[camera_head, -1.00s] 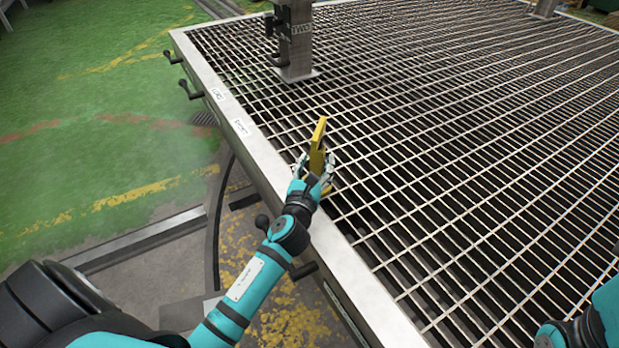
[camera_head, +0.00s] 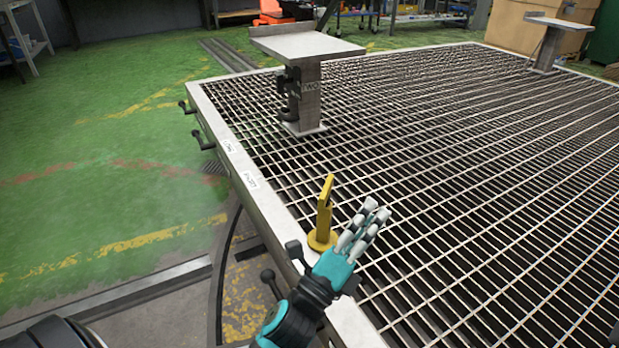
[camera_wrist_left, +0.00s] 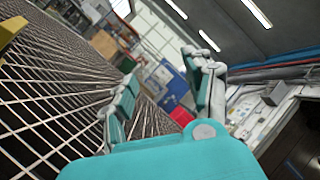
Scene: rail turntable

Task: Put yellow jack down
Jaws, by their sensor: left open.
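The yellow jack (camera_head: 324,215) stands upright on the metal grating (camera_head: 420,150), close to the left frame edge. Its round base rests on the grating and its flat head tilts a little to the right. My left gripper (camera_head: 365,228) is open and empty, just right of and nearer than the jack, apart from its upper part. Its fingers point up and right. In the left wrist view the open fingers (camera_wrist_left: 165,95) hold nothing, and a yellow piece, likely the jack (camera_wrist_left: 10,30), shows at the left edge. My right gripper is not in view.
A pedestal with a flat plate (camera_head: 305,45) stands on the grating beyond the jack, and a similar one (camera_head: 550,40) stands at the far right. Black levers (camera_head: 203,140) stick out from the grating's left frame. Green floor (camera_head: 100,150) lies clear at left.

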